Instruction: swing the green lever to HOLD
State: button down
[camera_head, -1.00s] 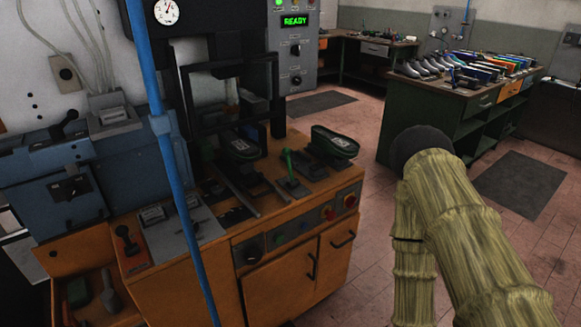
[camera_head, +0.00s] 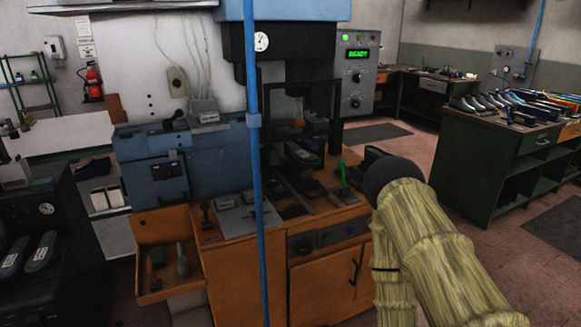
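The green lever (camera_head: 343,175) stands nearly upright on the right part of the press bench top (camera_head: 338,198), its green handle at the top. No HOLD mark can be read at this distance. My arm, with a pale yellow-green ribbed covering and a dark round end, fills the lower right and covers part of the bench's right edge. My gripper is not in view, and nothing of mine is seen touching the lever.
A blue upright pole (camera_head: 256,180) crosses in front of the bench. The control box (camera_head: 357,75) reads READY. An open orange drawer (camera_head: 165,262) juts out at the lower left. A dark green worktable (camera_head: 512,165) with shoes stands right, with open floor between.

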aim_at(341, 162)
jog(key=u, duration=0.3)
jog(key=k, duration=0.7)
jog(key=z, duration=0.25)
jog(key=i, duration=0.45)
jog(key=z, duration=0.7)
jog(key=i, duration=0.7)
jog(key=u, duration=0.45)
jog(key=i, duration=0.6)
jog(key=u, duration=0.65)
